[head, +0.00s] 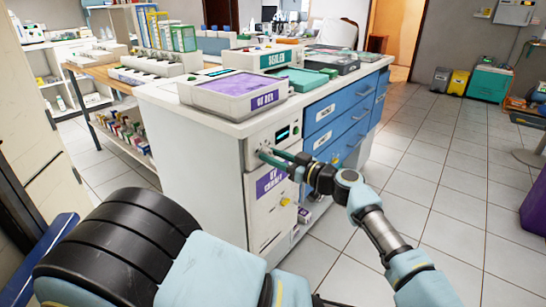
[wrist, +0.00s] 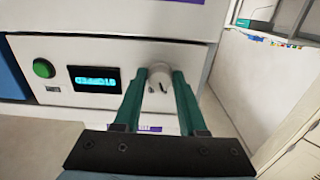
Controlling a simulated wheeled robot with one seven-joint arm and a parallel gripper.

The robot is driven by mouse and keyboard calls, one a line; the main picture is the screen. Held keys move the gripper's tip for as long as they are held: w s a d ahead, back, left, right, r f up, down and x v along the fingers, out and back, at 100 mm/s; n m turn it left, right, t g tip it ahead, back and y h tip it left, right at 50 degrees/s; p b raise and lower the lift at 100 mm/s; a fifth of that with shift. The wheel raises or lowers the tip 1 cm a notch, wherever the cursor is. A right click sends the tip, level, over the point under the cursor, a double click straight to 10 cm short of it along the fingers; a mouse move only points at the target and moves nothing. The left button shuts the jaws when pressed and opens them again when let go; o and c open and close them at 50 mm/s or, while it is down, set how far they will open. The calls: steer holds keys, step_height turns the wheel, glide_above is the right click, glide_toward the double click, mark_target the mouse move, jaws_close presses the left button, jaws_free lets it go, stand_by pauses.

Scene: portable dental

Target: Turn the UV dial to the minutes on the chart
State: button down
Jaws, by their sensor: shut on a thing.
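The UV cabinet (head: 268,215) is a white unit with a purple label, built into the near end of the counter. Its pale round UV dial (wrist: 160,74) shows in the wrist view, on the white control panel. My gripper (wrist: 161,80) has its two green fingers on either side of the dial and is shut on it. In the head view my gripper (head: 268,155) reaches the panel from the right, and its fingers hide most of the dial. A lit blue display (wrist: 96,79) is left of the dial, its digits blurred. I cannot make out a minutes chart.
A green button (wrist: 44,68) sits left of the display. A purple-topped UV box (head: 235,95) and a sealer (head: 275,58) stand on the counter above. Blue drawers (head: 338,110) line the counter's right side.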

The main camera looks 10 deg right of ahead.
steer(key=m+b, duration=0.1)
steer(key=m, duration=0.6)
steer(key=m+p, duration=0.1)
steer(key=m, duration=0.3)
steer(key=shift+r+m+p, duration=0.15)
steer(key=shift+m+p, duration=0.15)
steer(key=shift+m, duration=0.1)
steer(key=shift+m+p, duration=0.8)
steer(key=shift+m, duration=1.1)
steer(key=shift+c, duration=2.4)
jaws_free()
steer(key=shift+s, duration=0.1)
